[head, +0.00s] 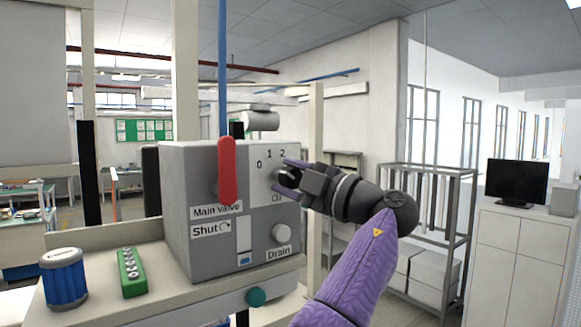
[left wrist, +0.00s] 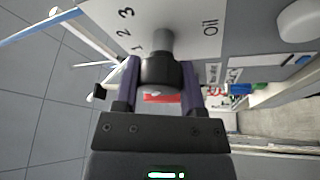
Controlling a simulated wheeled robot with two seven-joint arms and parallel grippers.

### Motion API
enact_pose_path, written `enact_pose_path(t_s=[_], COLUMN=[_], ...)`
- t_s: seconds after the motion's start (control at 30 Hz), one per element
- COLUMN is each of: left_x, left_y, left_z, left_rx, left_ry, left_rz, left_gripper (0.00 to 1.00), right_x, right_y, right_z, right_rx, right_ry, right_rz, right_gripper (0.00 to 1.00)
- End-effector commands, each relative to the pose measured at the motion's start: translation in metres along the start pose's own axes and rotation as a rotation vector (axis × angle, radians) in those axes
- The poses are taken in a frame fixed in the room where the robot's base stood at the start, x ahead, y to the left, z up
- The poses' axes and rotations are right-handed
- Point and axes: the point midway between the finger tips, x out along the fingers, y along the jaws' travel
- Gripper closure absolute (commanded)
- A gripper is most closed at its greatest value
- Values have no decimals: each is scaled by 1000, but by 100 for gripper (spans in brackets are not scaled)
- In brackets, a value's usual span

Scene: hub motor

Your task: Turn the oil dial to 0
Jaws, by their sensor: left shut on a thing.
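The grey control box (head: 200,180) stands on the bench in the head view, with the digits 0, 1 and 2 and part of the Oil label on its face. My left gripper (head: 283,178) reaches this face from the right and covers most of the oil dial. In the left wrist view the dark round oil dial (left wrist: 160,72) with its grey stem sits between my two purple fingers, which are shut on it. The digits 2 and 3 and the Oil label (left wrist: 211,26) show beside it. The dial's pointer is hidden, so I cannot tell its setting. My right gripper is out of view.
A red main valve handle (head: 227,168) stands upright left of the dial. A round drain knob (head: 282,233) sits below the dial. A blue ribbed canister (head: 63,279) and a green block (head: 131,272) stand on the bench at left. A metal rack (head: 440,220) stands behind my arm.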

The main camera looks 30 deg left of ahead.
Motion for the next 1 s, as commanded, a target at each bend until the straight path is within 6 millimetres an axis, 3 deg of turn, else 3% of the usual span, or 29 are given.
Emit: enact_pose_path(t_s=[0.8, 0.83, 1.0], left_x=[0, 0, 0], left_y=[-1, -1, -1], left_z=[0, 0, 0], left_rx=[-107, -107, -106], left_ry=[2, 2, 2], left_rz=[-45, -45, -45], left_gripper=[100, 46, 13], right_x=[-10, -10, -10], right_y=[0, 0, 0], right_z=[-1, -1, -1], right_rx=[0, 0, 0], right_ry=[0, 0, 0], right_rz=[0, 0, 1], right_gripper=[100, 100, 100])
